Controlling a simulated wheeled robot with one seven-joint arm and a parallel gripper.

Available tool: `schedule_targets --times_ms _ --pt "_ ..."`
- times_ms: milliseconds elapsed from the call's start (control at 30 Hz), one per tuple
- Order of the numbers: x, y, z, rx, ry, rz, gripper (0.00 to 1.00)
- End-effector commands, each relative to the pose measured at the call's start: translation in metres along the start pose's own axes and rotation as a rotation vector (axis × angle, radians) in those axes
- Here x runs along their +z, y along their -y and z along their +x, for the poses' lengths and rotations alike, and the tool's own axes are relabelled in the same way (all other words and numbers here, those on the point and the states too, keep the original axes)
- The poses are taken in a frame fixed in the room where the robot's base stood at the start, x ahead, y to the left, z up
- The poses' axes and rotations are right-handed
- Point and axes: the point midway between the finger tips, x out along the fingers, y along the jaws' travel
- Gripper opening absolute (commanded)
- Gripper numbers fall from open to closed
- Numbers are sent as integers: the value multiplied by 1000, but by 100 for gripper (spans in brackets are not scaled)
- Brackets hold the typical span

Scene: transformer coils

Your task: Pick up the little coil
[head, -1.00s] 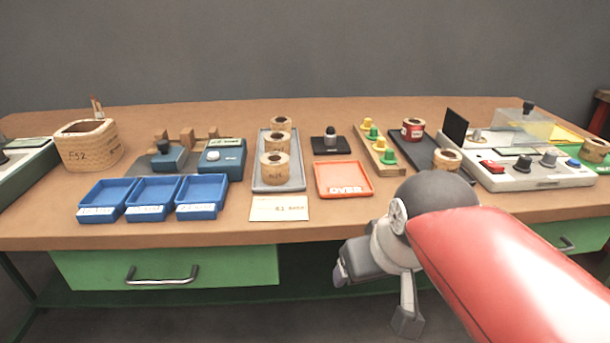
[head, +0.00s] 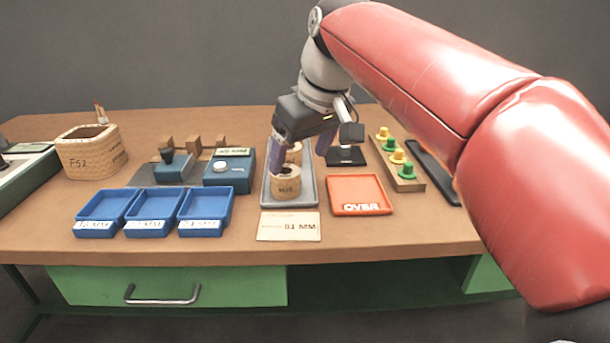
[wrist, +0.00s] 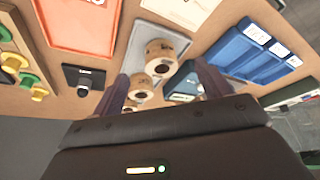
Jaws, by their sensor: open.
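Several tan coils stand upright in a row on a grey tray (head: 312,192). The front coil (head: 287,184) bears a written label, and another coil (head: 294,153) shows partly behind it. In the wrist view the front coil (wrist: 160,57) looks largest, with a middle coil (wrist: 140,88) and a rear coil (wrist: 130,105) nearer the gripper; the rear one is partly hidden. I cannot tell for sure which is the little coil. My gripper (head: 300,154) is open and empty, pointing down above the tray, its fingers to either side of the coil row. Contact cannot be made out.
Blue bins (head: 152,212) and a blue instrument (head: 229,170) lie left of the tray. An orange "OVER" tray (head: 360,194), a small black block (head: 345,156) and a rack of yellow and green pegs (head: 400,165) lie right. A paper card (head: 288,227) lies in front.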

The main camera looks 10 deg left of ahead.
Motion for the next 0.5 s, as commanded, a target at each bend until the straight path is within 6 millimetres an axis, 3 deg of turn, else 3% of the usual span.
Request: schedule_targets --times_ms 33,133,500 --pt "-12 7 3 -16 1 -32 77" --pt "-23 13 5 -33 2 -65 77" --pt "-23 12 42 -37 3 -72 77"
